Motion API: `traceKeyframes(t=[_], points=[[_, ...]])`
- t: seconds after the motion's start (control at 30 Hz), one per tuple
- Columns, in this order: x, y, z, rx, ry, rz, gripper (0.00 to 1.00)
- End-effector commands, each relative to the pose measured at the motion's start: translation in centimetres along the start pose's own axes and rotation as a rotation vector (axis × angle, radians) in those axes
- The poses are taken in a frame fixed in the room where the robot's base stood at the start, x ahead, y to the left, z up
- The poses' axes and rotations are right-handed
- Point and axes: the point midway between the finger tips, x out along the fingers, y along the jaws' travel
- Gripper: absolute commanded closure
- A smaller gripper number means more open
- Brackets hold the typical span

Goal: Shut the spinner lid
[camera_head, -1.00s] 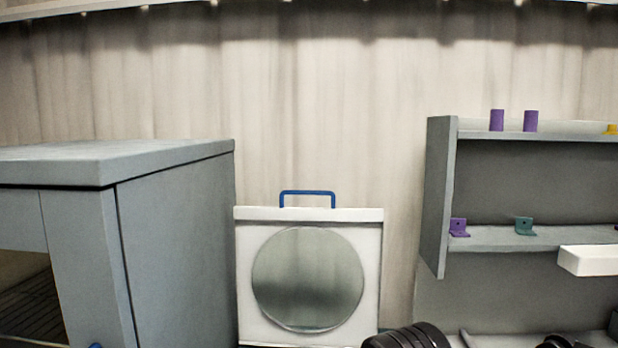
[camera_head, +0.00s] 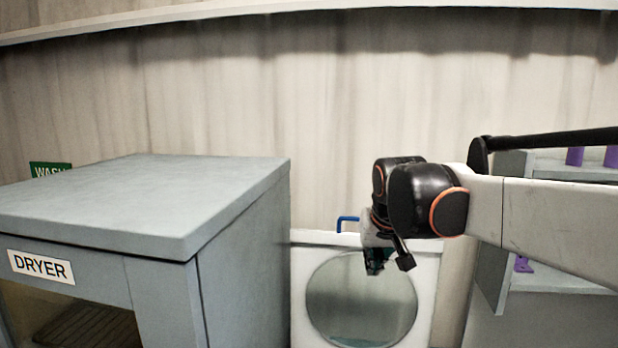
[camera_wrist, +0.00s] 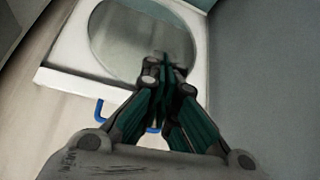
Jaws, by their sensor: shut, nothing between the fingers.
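The spinner lid (camera_head: 350,312) is a white square panel with a round, greyish window. It stands upright beside the dryer, and its lower part is cut off by the bottom of the head view. A blue handle (camera_head: 345,221) rises from its top edge, partly hidden by my arm. My gripper (camera_head: 376,268) is shut and empty, pointing down in front of the lid's upper part. In the wrist view my gripper (camera_wrist: 163,65) overlaps the round window of the lid (camera_wrist: 125,38), with the blue handle (camera_wrist: 99,110) partly behind it. I cannot tell whether it touches the lid.
The grey dryer (camera_head: 150,195) stands close on the left of the lid. Grey shelving (camera_head: 560,310) with purple parts (camera_head: 575,156) stands on the right, partly behind my arm. A plain wall is behind; the space above the lid is clear.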

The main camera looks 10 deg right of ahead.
Motion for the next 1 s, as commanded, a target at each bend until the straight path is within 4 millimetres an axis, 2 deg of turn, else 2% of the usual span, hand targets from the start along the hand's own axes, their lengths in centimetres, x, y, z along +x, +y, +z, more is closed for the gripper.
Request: traceKeyframes(t=[0.03, 0.1, 0.3, 0.5, 0.6, 0.7, 0.8, 1.0], points=[[-1.1, 0.4, -3.1, 0.012, -0.006, 0.008, 1.00], [-1.4, 0.9, -6.3, 0.030, -0.015, 0.019, 1.00], [-1.6, 2.7, -14.7, 0.081, -0.039, 0.049, 1.00], [-0.8, 4.8, -21.9, 0.131, -0.061, 0.078, 1.00], [-0.2, 5.8, -24.3, 0.152, -0.070, 0.090, 1.00], [0.3, 6.5, -25.8, 0.164, -0.075, 0.098, 1.00], [0.8, 6.8, -26.6, 0.171, -0.078, 0.102, 1.00], [2.2, 7.1, -26.6, 0.174, -0.080, 0.104, 1.00]])
